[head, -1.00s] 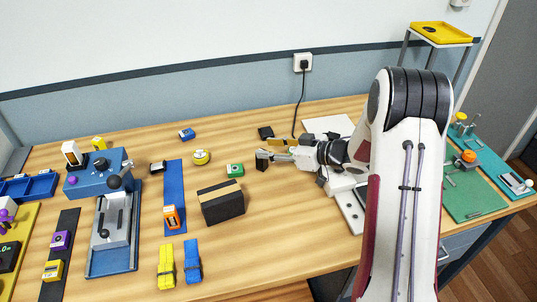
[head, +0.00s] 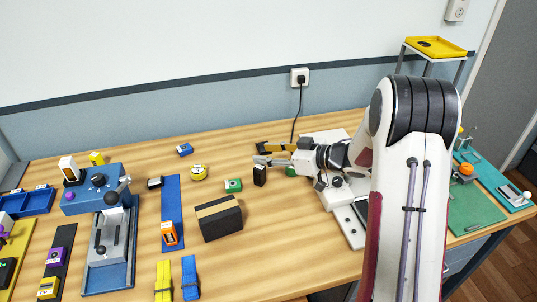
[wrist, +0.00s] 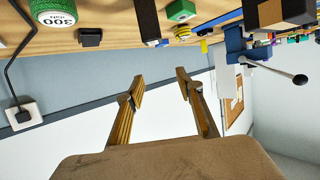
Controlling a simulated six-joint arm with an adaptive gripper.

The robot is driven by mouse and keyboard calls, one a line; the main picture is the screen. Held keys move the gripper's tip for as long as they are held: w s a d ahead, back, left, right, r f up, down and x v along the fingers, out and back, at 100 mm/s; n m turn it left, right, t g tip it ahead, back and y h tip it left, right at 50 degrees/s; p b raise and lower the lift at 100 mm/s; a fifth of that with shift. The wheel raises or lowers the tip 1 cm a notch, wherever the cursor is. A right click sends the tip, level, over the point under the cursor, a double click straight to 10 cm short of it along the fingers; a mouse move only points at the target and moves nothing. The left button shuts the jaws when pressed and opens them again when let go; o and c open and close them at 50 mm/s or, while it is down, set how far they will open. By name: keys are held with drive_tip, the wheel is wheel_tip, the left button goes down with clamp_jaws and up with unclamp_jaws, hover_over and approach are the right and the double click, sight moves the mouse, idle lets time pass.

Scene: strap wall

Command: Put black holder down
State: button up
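A small upright black holder (head: 260,176) stands on the wooden table, just below and in front of my gripper (head: 262,161) in the head view. In the wrist view a black holder (wrist: 145,18), likely the same one, shows at the top, apart from the fingers. My gripper (wrist: 161,90) is open there, with an empty gap between its two fingers. In the head view the fingertips overlap the holder's top, so contact cannot be told from that view alone.
A black box with a tan strip (head: 219,218) and a green block (head: 233,185) lie to the left. A blue strip (head: 172,200) with an orange item (head: 169,233) is farther left. A wall socket (head: 299,77) and cable are behind.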

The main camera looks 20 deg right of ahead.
drive_tip(key=d+r+m+t+h, duration=0.1)
drive_tip(key=d+r+h, duration=0.15)
drive_tip(key=r, duration=0.35)
drive_tip(key=d+r+m+t+h, duration=0.2)
drive_tip(key=r+h, duration=0.2)
drive_tip(key=r, duration=0.2)
drive_tip(key=s+d+r+m+g+h, duration=0.1)
drive_tip(key=s+d+r+m+h, duration=0.2)
drive_tip(key=s+r+h, duration=0.45)
drive_tip(key=s+a+f+m+g+y, duration=0.1)
drive_tip(key=s+a+f+g, duration=0.1)
drive_tip(key=s, duration=0.9)
drive_tip(key=s+a+f+m+g+y, duration=0.1)
drive_tip(key=s+a, duration=0.3)
drive_tip(key=s, duration=0.7)
drive_tip(key=s+a+f+g+y, duration=0.2)
drive_tip(key=s+a+f+g, duration=0.1)
drive_tip(key=s, duration=0.8)
drive_tip(key=shift+a+f+m, duration=0.15)
drive_tip(key=shift+f+m, duration=0.25)
drive_tip(key=shift+f, duration=0.1)
